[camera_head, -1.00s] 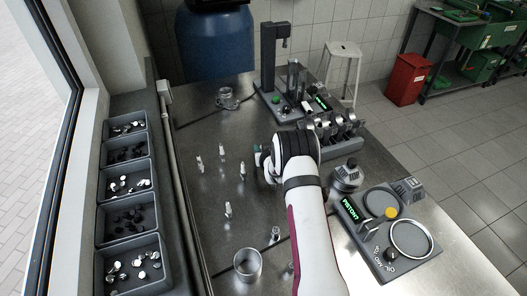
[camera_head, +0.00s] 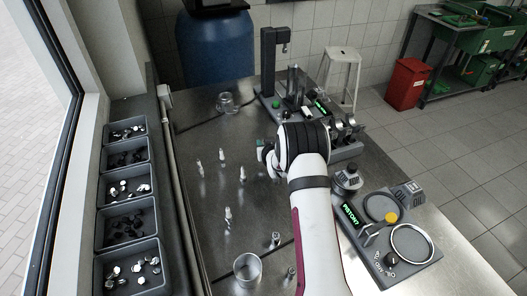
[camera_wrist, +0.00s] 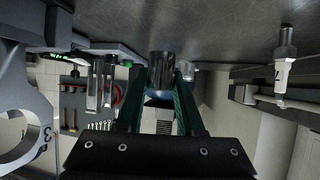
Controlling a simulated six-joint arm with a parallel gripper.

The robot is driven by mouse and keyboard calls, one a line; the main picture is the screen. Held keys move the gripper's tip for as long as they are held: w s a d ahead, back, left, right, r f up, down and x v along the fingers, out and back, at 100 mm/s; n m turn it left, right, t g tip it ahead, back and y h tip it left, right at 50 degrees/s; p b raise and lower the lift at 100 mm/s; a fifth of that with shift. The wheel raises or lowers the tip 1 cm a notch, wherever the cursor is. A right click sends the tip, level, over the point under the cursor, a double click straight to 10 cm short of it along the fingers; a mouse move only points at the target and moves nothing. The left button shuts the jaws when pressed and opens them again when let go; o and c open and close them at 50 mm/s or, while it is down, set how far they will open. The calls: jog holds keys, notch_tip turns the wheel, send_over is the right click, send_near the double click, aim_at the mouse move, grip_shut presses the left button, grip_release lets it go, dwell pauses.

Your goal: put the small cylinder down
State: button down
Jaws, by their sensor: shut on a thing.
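The small cylinder (camera_wrist: 162,68) is a short dark metallic piece with a shiny side. In the wrist view it sits between the green fingers of my gripper (camera_wrist: 160,88), which is shut on it. In the head view my gripper (camera_head: 264,152) is over the steel table, left of the black wrist joint, and mostly hidden by my arm. The cylinder cannot be made out in the head view. Whether it touches the table is hard to tell.
Several slim upright parts (camera_head: 242,172) stand left of my gripper. A metal ring (camera_head: 248,267) is at the near edge, and a glassy clamp-like part (camera_head: 228,103) at the back. A grey piston station (camera_head: 385,228) stands right. Bins (camera_head: 130,213) line the left.

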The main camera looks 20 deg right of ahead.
jog(key=s+d+r+n+y, duration=0.1)
jog(key=s+d+r, duration=0.25)
jog(key=s, duration=0.45)
jog(key=s+d+r+n+y, duration=0.1)
jog(key=s+d+r, duration=0.1)
jog(key=s+d, duration=0.35)
jog(key=s+a+n+y, duration=0.3)
jog(key=s+a, duration=0.4)
jog(key=s, duration=0.3)
send_over(261, 208)
jog(key=shift+y, duration=0.3)
notch_tip(261, 208, down, 6)
notch_tip(261, 208, down, 3)
jog(key=shift+a+f, duration=0.1)
jog(key=shift+f, duration=0.4)
jog(key=shift+f, duration=0.15)
